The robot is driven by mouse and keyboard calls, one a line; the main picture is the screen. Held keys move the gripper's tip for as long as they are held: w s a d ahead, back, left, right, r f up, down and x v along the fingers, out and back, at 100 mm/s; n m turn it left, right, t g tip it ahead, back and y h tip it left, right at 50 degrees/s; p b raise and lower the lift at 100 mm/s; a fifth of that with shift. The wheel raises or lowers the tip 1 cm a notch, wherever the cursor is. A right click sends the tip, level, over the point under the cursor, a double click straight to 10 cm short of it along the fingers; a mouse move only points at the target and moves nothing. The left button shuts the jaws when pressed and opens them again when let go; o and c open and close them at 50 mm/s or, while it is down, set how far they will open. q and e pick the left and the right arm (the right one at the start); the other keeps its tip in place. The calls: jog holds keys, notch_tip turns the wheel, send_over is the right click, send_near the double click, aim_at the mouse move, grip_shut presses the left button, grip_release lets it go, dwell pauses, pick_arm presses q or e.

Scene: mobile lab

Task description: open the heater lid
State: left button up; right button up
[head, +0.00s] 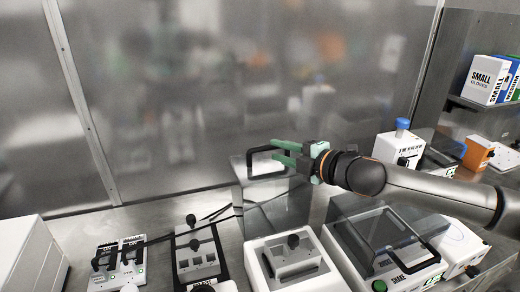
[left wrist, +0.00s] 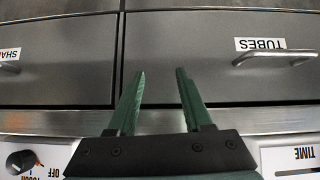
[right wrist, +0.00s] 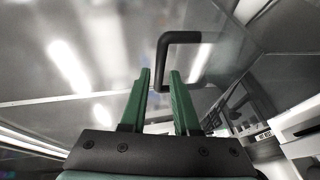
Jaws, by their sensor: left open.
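The heater lid (head: 276,205) is a clear panel that stands raised and tilted behind the white machines; it is hard to see against the metal. Its black C-shaped handle (head: 251,165) sticks out at the top and also shows in the right wrist view (right wrist: 182,38). My right gripper (head: 277,152) comes in from the right, with its green fingers on either side of the handle bar. My left gripper (left wrist: 160,75) is open and empty in front of drawers, out of the head view.
A white unit with a black knob (head: 291,258) stands below the panel. A clear-lidded shaker (head: 385,240) stands to its right. Glove boxes (head: 487,80) sit on a shelf at the right. A drawer labelled TUBES (left wrist: 225,70) faces my left gripper.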

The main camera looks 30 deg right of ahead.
aim_at(270, 147)
jog(key=shift+w+d+p, duration=0.15)
jog(key=shift+w+p, duration=0.15)
jog(key=shift+w, duration=0.2)
jog(key=shift+w+a+f, duration=0.1)
jog(key=shift+w+a, duration=0.3)
jog(key=shift+w, duration=0.2)
jog(key=shift+w+p, duration=0.4)
jog(key=shift+p, duration=0.05)
jog(key=shift+f+p+x, duration=0.2)
jog(key=shift+p+x, duration=0.4)
jog(key=shift+x, duration=1.55)
jog(key=shift+s+a, duration=0.1)
jog(key=shift+c, duration=0.3)
grip_shut()
